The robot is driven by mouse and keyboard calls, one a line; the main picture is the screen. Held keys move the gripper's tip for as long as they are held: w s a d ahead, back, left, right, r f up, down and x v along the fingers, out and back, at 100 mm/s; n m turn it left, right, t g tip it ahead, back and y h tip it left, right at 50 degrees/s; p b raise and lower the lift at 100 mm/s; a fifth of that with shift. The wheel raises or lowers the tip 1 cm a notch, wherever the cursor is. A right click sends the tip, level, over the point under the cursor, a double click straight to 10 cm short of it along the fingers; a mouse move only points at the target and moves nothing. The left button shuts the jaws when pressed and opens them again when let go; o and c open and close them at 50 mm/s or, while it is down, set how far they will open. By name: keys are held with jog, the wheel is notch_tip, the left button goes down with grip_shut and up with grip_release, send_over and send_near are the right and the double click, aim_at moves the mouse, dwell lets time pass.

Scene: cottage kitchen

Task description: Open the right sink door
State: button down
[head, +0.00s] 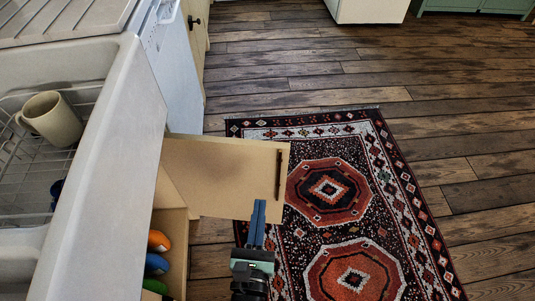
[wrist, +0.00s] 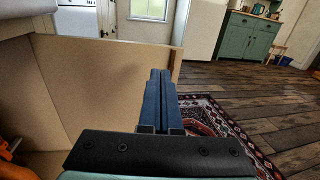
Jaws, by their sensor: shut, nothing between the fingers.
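The right sink door (head: 222,170) stands swung open, sticking out from the cabinet over the rug. Its dark bar handle (head: 279,175) is near the free edge. In the wrist view the door's pale inner panel (wrist: 110,85) fills the left and middle. My gripper (head: 258,203) is shut and empty, with its blue fingers together. It overlaps the lower part of the door in the head view; I cannot tell whether it touches. In the wrist view the gripper (wrist: 157,75) points at the door panel near its free edge.
The cabinet interior holds orange (head: 158,241), blue and green objects. The white sink (head: 105,170) above it holds a rack with a beige mug (head: 50,118). A patterned rug (head: 395,180) covers the floor at right. Open wooden floor (head: 440,100) lies beyond.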

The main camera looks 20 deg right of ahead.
aim_at(270, 149)
jog(key=x, duration=0.9)
jog(key=b+x, duration=0.1)
jog(key=x, duration=0.3)
jog(key=shift+w+d+f, duration=0.25)
jog(key=shift+d+f, duration=0.05)
jog(key=shift+f, duration=0.05)
